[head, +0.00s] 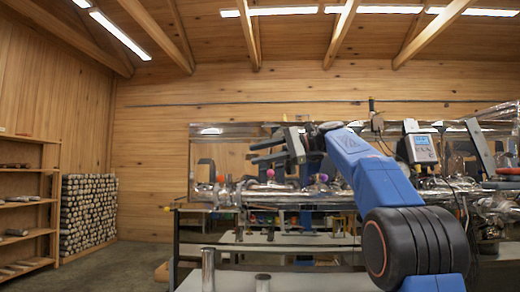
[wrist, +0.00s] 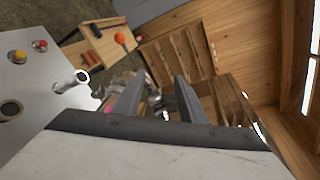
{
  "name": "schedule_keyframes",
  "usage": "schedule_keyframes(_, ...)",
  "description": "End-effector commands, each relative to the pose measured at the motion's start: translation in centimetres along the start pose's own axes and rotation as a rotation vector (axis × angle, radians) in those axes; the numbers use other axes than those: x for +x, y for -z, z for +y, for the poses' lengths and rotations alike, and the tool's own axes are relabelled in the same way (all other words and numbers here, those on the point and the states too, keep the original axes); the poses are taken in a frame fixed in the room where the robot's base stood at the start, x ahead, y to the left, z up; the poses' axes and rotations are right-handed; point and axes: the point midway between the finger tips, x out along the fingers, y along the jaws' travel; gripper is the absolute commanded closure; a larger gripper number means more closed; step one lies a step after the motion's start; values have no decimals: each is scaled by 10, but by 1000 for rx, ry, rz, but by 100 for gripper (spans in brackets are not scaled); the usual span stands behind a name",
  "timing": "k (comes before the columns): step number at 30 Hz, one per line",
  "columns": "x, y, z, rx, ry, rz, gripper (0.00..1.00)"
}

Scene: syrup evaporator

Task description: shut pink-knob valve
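In the head view a small pink knob (head: 270,173) shows on the shiny metal pipework of the evaporator, just below my gripper. In the wrist view my gripper (wrist: 157,93) is also open. Blurred metal and a small pinkish spot show beyond the fingers; I cannot tell which knob that is.
A grey bench (head: 290,281) with upright metal cylinders (head: 208,269) stands in front. A meter with a lit display (head: 421,148) is at the right. Wooden shelves (head: 28,215) and stacked logs (head: 88,212) are at the left, with open floor before them.

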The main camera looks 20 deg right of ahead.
Motion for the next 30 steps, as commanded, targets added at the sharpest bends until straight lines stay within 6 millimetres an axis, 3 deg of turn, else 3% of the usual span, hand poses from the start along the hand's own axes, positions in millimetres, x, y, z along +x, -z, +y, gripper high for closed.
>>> schedule_keyframes(11,-5,-10,-20,6,-3,0,62)
schedule_keyframes(30,-2,-12,-16,3,-9,12,62)
